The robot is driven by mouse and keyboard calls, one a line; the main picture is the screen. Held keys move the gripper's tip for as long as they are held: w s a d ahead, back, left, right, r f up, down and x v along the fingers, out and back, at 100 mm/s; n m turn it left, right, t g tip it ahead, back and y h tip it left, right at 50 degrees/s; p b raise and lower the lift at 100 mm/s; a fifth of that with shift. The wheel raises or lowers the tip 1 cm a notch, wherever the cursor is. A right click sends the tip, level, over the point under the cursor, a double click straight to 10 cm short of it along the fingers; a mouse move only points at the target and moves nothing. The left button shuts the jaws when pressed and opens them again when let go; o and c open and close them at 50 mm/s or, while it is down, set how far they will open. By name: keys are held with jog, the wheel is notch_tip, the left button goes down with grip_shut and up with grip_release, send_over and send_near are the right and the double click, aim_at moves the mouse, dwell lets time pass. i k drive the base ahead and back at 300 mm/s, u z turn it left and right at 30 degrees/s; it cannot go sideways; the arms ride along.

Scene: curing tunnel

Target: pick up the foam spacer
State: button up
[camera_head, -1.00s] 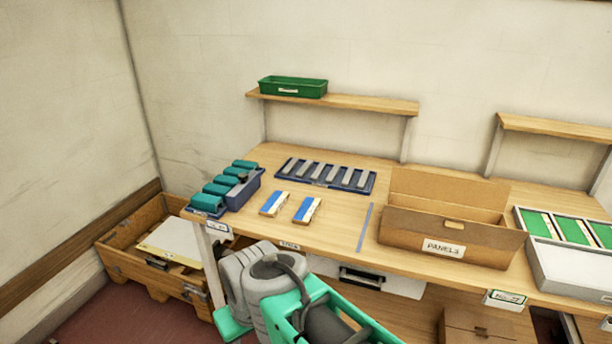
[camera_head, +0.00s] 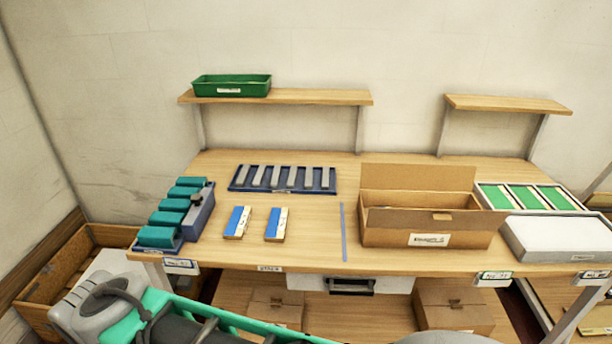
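No label marks out a foam spacer, so I cannot tell for sure which thing it is. Several grey strips stand in a row in a dark blue tray (camera_head: 240,188) at the back of the wooden table (camera_head: 300,225). Two small blocks with blue and white tops, a left one (camera_head: 237,222) and a right one (camera_head: 276,224), lie apart in front of that tray. Several teal rolls (camera_head: 165,218) sit in a blue holder at the table's left end. My teal and grey arm crosses the lower left of the picture. My gripper is not in view.
An open cardboard box (camera_head: 394,237) stands right of a blue tape line (camera_head: 343,232). A tray with green panels (camera_head: 480,190) and a white-topped box (camera_head: 560,238) are at the far right. A green bin (camera_head: 232,86) sits on the left shelf (camera_head: 310,97). The table's front middle is clear.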

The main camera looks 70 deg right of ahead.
aim_at(325, 182)
jog(key=z, duration=0.4)
jog(key=i, duration=0.7)
jog(key=z, duration=1.05)
jog(key=i, duration=0.3)
jog(key=z, duration=0.3)
